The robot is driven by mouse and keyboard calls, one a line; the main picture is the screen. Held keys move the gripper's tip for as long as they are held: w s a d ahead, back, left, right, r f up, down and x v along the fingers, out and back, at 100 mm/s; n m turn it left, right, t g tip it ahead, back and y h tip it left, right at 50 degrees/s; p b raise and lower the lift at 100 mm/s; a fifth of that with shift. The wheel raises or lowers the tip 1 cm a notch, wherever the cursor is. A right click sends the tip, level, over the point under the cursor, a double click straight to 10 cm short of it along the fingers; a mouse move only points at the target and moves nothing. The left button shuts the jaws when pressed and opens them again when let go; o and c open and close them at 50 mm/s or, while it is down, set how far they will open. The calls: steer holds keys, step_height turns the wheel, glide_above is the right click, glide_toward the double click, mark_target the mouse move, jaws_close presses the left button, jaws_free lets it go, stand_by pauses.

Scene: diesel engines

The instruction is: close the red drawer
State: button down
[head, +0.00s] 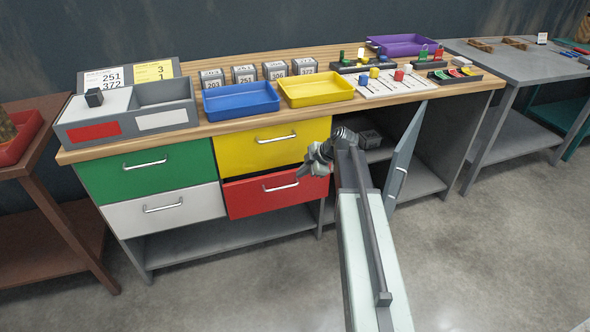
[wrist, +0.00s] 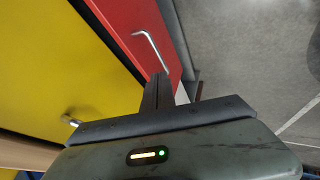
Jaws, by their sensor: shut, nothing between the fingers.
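The red drawer (head: 250,197) is at the lower right of the bench's drawer block, under the yellow drawer (head: 245,155). Its front appears to stand slightly out from the yellow front; how far is hard to tell. It has a silver bar handle (head: 281,187). My gripper (head: 302,173) is shut and empty, in front of the red drawer's upper right part, near the handle's right end. In the wrist view the red drawer (wrist: 130,28) and its handle (wrist: 152,50) lie just beyond my dark fingers (wrist: 157,92). I cannot tell whether the fingers touch the front.
The green drawer (head: 150,170) and white drawer (head: 165,210) are to the left and look shut. A grey cabinet door (head: 403,158) stands open to the right of my arm. Trays and small parts crowd the wooden top. The floor (head: 250,290) in front is clear.

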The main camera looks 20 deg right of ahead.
steer(key=s+a+f+m+g+h, duration=0.2)
steer(key=s+a+m+g, duration=0.1)
steer(key=s+a+m, duration=0.3)
steer(key=s+a+f+m+g+h, duration=0.2)
steer(key=s+a+f+m, duration=0.1)
steer(key=s+a+m, duration=0.4)
steer(key=s+m, duration=0.3)
steer(key=s, duration=0.4)
steer(key=shift+s+a+m+g+h, duration=0.2)
steer(key=shift+m+g+h, duration=0.1)
steer(key=shift+m+g, duration=0.1)
